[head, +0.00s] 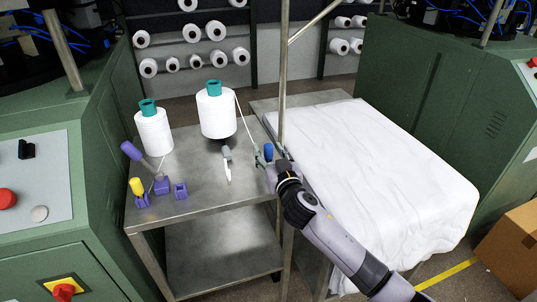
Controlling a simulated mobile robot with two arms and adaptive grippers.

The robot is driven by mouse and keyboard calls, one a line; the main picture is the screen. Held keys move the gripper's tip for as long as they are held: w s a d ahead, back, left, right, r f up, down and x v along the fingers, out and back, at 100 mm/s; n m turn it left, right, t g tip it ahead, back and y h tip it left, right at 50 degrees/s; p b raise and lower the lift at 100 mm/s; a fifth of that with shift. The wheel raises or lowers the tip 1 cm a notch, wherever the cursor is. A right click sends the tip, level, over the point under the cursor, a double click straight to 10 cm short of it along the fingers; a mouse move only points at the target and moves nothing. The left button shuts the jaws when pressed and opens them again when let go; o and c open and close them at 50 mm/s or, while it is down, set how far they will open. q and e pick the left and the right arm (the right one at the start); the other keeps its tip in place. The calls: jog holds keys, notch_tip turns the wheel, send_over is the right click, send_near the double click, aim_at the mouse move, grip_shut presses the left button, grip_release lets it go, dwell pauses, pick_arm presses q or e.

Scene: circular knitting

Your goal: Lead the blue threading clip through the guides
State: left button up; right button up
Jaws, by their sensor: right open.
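The blue threading clip (268,151) appears as a small blue piece at the right edge of the metal table, beside the upright metal pole. My right gripper (267,165) is open right at it; its fingers are small and partly hidden by my wrist, so I cannot tell whether they touch the clip. A pale thread (243,119) runs from the top of the larger white yarn cone (216,115) down toward the clip. A small greenish piece (261,159) sits just left of the clip. I cannot make out the guides clearly. My left gripper is out of view.
A second yarn cone (154,132) stands on the metal table (205,192). Purple holders (161,186), a yellow-topped piece (136,186) and a grey-white tool (227,164) lie there too. The upright pole (283,75) and white cloth stack (385,165) flank my right arm. Green machines stand both sides.

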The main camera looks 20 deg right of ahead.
jog(key=shift+w, duration=0.3)
grip_shut()
dwell(0.5)
